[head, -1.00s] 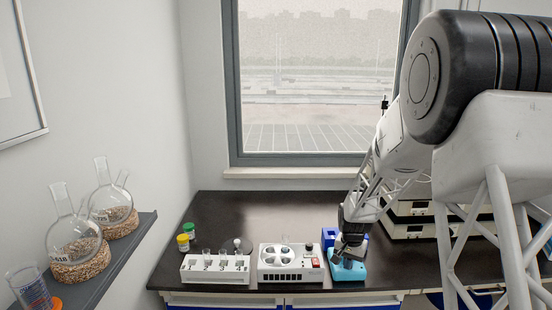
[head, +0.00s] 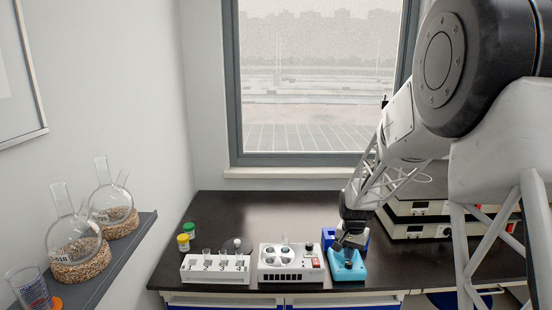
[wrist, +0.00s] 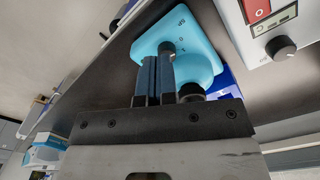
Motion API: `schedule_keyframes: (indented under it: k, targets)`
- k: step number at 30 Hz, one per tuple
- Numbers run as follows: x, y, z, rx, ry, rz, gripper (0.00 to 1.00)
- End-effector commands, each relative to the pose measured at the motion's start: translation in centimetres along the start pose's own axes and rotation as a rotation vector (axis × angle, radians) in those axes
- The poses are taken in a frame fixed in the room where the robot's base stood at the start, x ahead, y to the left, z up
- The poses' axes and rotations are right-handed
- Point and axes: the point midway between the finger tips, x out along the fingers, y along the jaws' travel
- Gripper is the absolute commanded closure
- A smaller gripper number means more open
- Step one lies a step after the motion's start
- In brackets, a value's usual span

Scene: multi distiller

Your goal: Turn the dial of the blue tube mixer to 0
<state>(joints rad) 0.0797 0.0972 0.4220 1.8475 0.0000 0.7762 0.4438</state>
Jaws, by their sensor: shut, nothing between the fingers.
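The blue tube mixer (head: 346,265) is a light-blue device at the front edge of the dark bench, right of the white devices. In the wrist view its light-blue body (wrist: 202,35) carries small printed marks and a dark dial (wrist: 167,47). A dark round part (wrist: 191,90) shows lower on the body, partly hidden behind my gripper. My gripper (head: 347,250) is over the mixer, pointing down. In the wrist view the gripper's two dark-blue fingers (wrist: 157,62) are together and empty, with their tips right by the dial. I cannot tell whether they touch it. The dial's setting is not readable.
A white device with round wells (head: 291,263) and a red switch stands left of the mixer. A white numbered rack (head: 215,269) stands farther left. A darker blue block (head: 329,237) is just behind the mixer. Stacked instruments (head: 405,229) stand at the right.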

Motion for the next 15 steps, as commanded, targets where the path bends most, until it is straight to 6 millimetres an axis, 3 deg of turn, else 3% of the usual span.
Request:
schedule_keyframes:
  k: [15]
  targets:
    - [-1.0, -0.6, -0.8, 0.0, 0.0, 0.0, 1.0]
